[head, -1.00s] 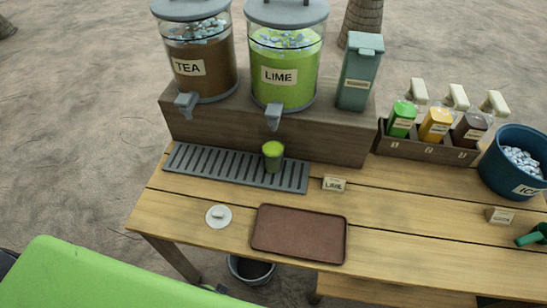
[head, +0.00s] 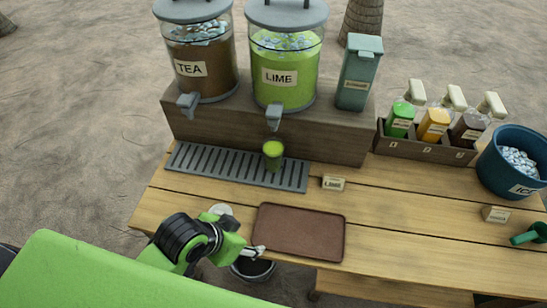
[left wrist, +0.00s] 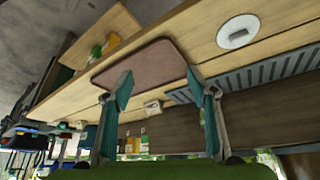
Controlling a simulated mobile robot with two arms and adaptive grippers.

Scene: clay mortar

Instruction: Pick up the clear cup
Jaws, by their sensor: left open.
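The clear cup (head: 273,158) stands upright on the grey slotted drip tray (head: 215,165), below the spout of the lime dispenser (head: 285,75). It looks green inside. My left gripper (head: 259,251) is at the table's front edge, by the near left corner of the brown tray (head: 300,232), well in front of the cup and apart from it. In the left wrist view the two fingers of my left gripper (left wrist: 158,84) are spread with nothing between them. I cannot make out the cup in that view. My right gripper is not in view.
A white round lid (head: 222,209) lies left of the brown tray, partly behind my left arm. A small lime sign (head: 333,184) stands right of the drip tray. The tea dispenser (head: 200,60) is at the back left. A bottle rack (head: 425,150) and ice bucket (head: 515,165) are at the right.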

